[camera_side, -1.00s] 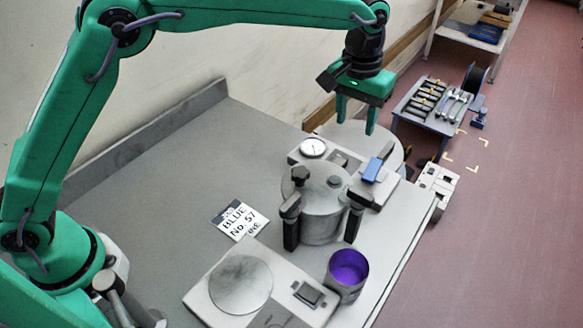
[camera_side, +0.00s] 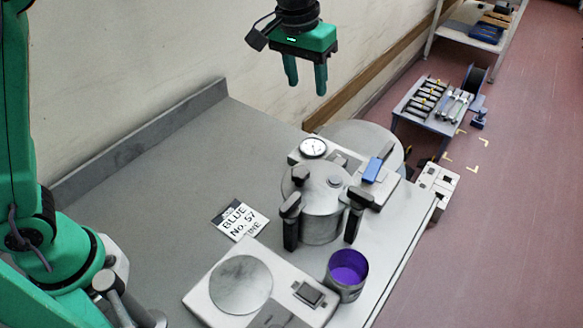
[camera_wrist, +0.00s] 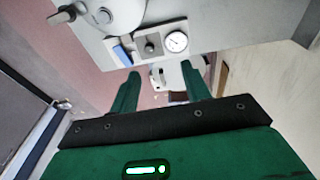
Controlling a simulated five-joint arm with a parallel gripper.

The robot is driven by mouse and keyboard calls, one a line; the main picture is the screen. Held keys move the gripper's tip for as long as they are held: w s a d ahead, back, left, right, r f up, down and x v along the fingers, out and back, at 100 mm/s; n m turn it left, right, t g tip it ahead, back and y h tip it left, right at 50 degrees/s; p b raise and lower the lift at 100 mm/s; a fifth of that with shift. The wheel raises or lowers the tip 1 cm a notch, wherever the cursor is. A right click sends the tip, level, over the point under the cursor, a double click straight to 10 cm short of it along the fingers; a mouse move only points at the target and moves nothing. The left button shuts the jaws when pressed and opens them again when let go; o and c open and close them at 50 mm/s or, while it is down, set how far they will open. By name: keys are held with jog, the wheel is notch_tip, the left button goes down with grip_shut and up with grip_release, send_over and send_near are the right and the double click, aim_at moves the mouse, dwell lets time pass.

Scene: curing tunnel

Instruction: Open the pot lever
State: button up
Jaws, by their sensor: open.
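The metal pot (camera_side: 320,218) stands on the grey bench, its lid on and black clamp handles around it. Behind it is a pale panel with a round gauge (camera_side: 313,148) and a blue lever (camera_side: 373,168), which appears raised at a slant. In the wrist view the lever (camera_wrist: 122,54) and gauge (camera_wrist: 176,41) lie beyond my fingertips, and part of the pot (camera_wrist: 122,12) shows at the top. My gripper (camera_side: 306,88) is open and empty, high above the back of the bench and apart from the lever. Its fingers also show in the wrist view (camera_wrist: 162,74).
A scale-like unit (camera_side: 205,302) and a cup of purple liquid (camera_side: 349,270) stand in front of the pot. A label card (camera_side: 240,220) lies left of it. A tool cart (camera_side: 425,108) stands beyond the bench. The bench's left part is clear.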

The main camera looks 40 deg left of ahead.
jog(key=shift+s+a+r, duration=0.35)
jog(key=shift+s+a, duration=0.05)
jog(key=shift+a, duration=0.15)
jog(key=shift+s+a+r, duration=0.3)
jog(key=shift+s+a, duration=0.1)
jog(key=shift+a, duration=0.15)
jog(key=n+g, duration=0.2)
send_over(370, 175)
jog(key=shift+y, duration=0.3)
notch_tip(370, 175, down, 13)
jog(key=shift+f, duration=0.1)
jog(key=shift+f, duration=3.85)
jog(key=shift+c, duration=0.5)
